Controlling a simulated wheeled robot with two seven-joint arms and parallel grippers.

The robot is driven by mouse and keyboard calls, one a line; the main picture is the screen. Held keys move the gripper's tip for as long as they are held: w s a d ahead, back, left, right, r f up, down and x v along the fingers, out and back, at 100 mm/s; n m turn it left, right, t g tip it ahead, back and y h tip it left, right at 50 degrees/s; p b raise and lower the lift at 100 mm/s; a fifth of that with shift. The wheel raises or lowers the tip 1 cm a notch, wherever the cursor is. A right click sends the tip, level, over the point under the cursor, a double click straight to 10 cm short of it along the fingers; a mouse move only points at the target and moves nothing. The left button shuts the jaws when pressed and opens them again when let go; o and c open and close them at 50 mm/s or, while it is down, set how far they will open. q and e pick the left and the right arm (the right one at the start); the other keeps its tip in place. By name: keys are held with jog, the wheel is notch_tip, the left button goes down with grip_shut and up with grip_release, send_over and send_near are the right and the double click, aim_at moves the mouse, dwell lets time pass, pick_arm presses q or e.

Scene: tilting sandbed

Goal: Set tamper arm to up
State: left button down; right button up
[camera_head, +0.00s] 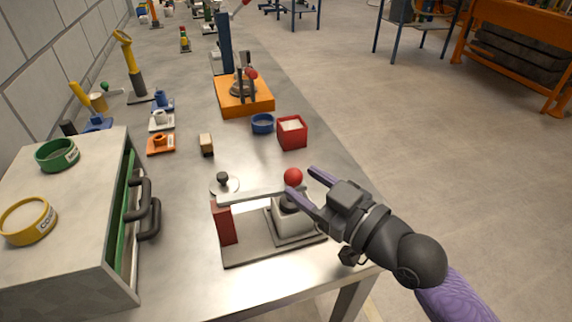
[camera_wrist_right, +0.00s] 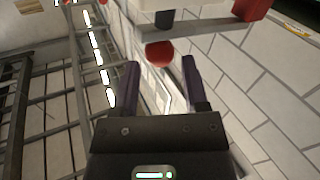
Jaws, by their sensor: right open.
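The tamper arm (camera_head: 262,194) is a grey bar on a metal base plate (camera_head: 240,252), hinged at a red post (camera_head: 226,222). It lies about level, over a white block with a dark top (camera_head: 290,217). Its red ball knob (camera_head: 293,177) is at the right end. My right gripper (camera_head: 301,181) is open at the knob. In the right wrist view the knob (camera_wrist_right: 160,53) shows between and slightly beyond the open fingertips (camera_wrist_right: 160,63); contact cannot be told. My left gripper is out of view.
A grey drawer cabinet (camera_head: 75,185) with dark handles stands to the left. Behind the tamper are a red box (camera_head: 292,132), a blue dish (camera_head: 263,124) and an orange stand (camera_head: 246,104). The table's right edge runs close by my right gripper; open floor lies beyond.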

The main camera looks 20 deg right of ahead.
jog(key=x, duration=0.5)
grip_shut()
dwell(0.5)
dwell(0.9)
